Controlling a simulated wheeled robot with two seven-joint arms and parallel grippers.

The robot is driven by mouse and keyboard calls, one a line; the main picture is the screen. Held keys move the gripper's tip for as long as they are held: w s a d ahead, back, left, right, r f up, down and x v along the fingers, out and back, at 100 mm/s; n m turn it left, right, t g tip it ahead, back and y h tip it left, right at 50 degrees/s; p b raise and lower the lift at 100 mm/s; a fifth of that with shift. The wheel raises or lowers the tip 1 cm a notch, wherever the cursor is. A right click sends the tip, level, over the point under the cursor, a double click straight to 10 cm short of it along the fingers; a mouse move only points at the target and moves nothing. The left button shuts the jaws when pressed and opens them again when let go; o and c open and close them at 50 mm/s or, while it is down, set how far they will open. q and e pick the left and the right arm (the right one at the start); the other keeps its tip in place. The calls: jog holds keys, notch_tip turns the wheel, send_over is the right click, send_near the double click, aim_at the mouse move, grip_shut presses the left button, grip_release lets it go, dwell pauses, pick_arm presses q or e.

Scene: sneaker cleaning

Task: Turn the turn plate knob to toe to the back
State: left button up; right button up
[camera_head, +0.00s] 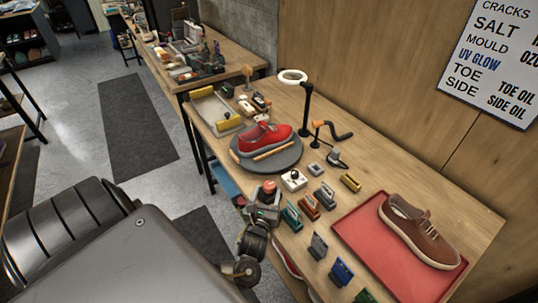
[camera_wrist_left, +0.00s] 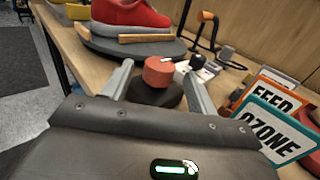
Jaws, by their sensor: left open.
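The red knob (camera_head: 269,186) is a short cylinder on a dark round base at the table's front edge. In the left wrist view the knob (camera_wrist_left: 158,72) stands between my left gripper's fingers (camera_wrist_left: 158,78), which are open with a gap on each side. In the head view my left gripper (camera_head: 264,207) is at the knob, partly hidden by its own wrist. The right gripper is out of view.
Small labelled blocks (camera_head: 309,205) stand right of the knob, close to my gripper. A white device (camera_head: 293,180) sits just behind it. A brown shoe rests on a red tray (camera_head: 368,250) at right. A black post (camera_head: 305,112) rises behind the plate.

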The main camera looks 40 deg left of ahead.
pick_arm(q)
jog(key=v, duration=0.6)
jog(key=shift+s+d, duration=0.25)
jog(key=shift+s, duration=0.1)
